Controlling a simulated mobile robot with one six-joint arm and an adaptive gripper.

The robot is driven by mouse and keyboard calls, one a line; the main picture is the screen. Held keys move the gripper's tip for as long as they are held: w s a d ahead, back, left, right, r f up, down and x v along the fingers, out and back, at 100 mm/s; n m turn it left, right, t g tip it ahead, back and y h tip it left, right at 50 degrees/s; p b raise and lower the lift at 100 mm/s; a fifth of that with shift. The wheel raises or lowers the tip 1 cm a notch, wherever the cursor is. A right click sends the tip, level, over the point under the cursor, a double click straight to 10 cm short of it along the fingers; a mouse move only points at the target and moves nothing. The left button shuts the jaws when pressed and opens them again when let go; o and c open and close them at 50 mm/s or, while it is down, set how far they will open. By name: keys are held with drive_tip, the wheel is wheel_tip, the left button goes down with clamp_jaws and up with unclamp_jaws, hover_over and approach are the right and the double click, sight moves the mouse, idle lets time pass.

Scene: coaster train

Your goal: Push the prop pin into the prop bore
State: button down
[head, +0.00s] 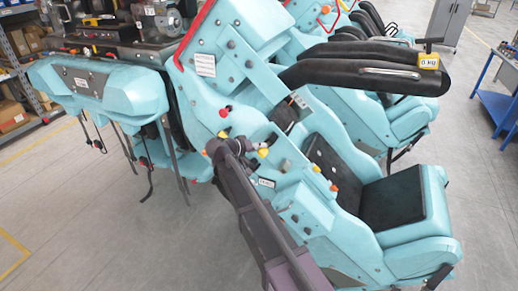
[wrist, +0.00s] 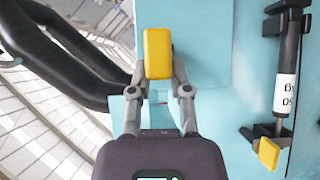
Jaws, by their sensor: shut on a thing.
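In the wrist view my gripper (wrist: 158,80) is shut on a yellow block-shaped head (wrist: 158,52), which looks like the prop pin's handle. The pin's shank is hidden behind this head, against the turquoise body. I cannot tell whether it touches the body or sits in a bore; no bore shows. To the right, a dark prop rod (wrist: 297,52) with a white label runs along the turquoise surface, with another yellow piece (wrist: 268,152) at its lower end. In the head view my gripper (head: 255,146) is small and partly hidden beside the front car's side.
Turquoise coaster cars (head: 300,215) fill the middle. A black padded restraint (head: 350,72) is raised above the seat; black padded bars also lie left in the wrist view (wrist: 60,55). A blue workbench (head: 495,105) stands right, shelving (head: 25,60) left. Open floor (head: 90,220) lies lower left.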

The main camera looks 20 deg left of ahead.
drive_tip(key=shift+w+d, duration=0.1)
drive_tip(key=shift+w, duration=1.2)
drive_tip(key=shift+c, duration=2.4)
unclamp_jaws()
drive_tip(key=shift+s, duration=0.2)
drive_tip(key=s, duration=1.1)
drive_tip(key=shift+s+a, duration=0.2)
drive_tip(key=shift+a, duration=0.25)
drive_tip(key=shift+d+f, duration=0.1)
